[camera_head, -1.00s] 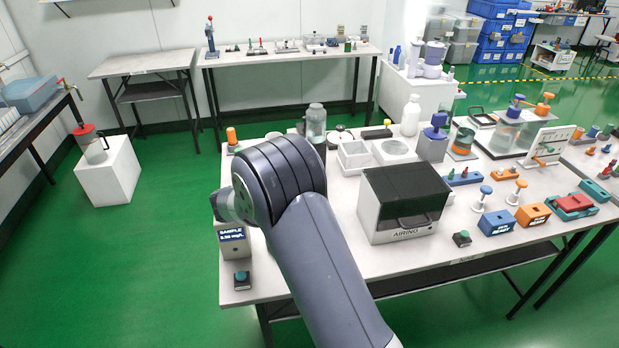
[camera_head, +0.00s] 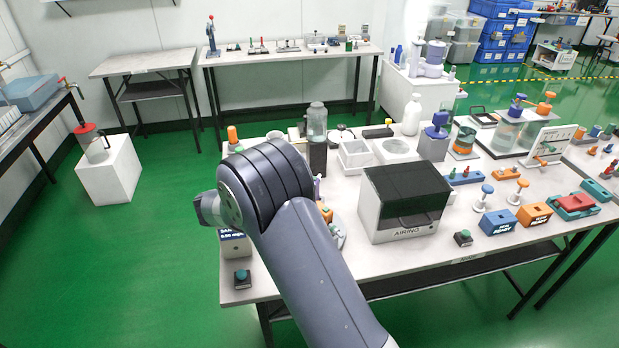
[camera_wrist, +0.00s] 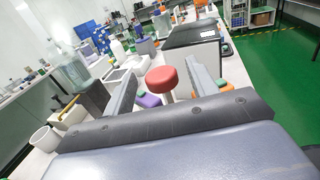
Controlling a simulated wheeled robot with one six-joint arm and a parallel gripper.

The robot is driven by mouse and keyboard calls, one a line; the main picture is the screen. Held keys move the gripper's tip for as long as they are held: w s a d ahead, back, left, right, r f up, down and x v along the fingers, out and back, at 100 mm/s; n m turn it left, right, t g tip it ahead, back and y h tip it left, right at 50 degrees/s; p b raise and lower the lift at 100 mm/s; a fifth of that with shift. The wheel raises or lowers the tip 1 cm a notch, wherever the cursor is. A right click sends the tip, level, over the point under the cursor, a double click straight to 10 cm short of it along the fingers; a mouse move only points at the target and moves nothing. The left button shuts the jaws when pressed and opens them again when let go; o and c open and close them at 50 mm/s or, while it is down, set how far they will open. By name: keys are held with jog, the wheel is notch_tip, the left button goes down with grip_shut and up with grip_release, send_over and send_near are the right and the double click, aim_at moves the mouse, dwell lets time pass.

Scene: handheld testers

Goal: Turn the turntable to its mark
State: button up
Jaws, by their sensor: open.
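The turntable (camera_head: 341,236) is mostly hidden behind my arm in the head view; a pale rim shows at the arm's right edge. An orange piece (camera_head: 325,212) and a purple piece (camera_head: 317,188) show there. In the wrist view a red round knob (camera_wrist: 162,78) on a pale post stands between the fingers of my gripper (camera_wrist: 161,70). The fingers are apart, with a gap on both sides of the knob. A purple block (camera_wrist: 149,100) and an orange block (camera_wrist: 226,89) with green tops lie around the post. I cannot make out the mark.
A sample display (camera_head: 235,243) and a green-button box (camera_head: 242,279) are at the table's left front.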

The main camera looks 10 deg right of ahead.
jog(key=v, duration=0.7)
jog(key=x, duration=1)
jog(key=shift+w+d, duration=0.1)
jog(key=shift+d, duration=0.35)
jog(key=shift+a, duration=0.1)
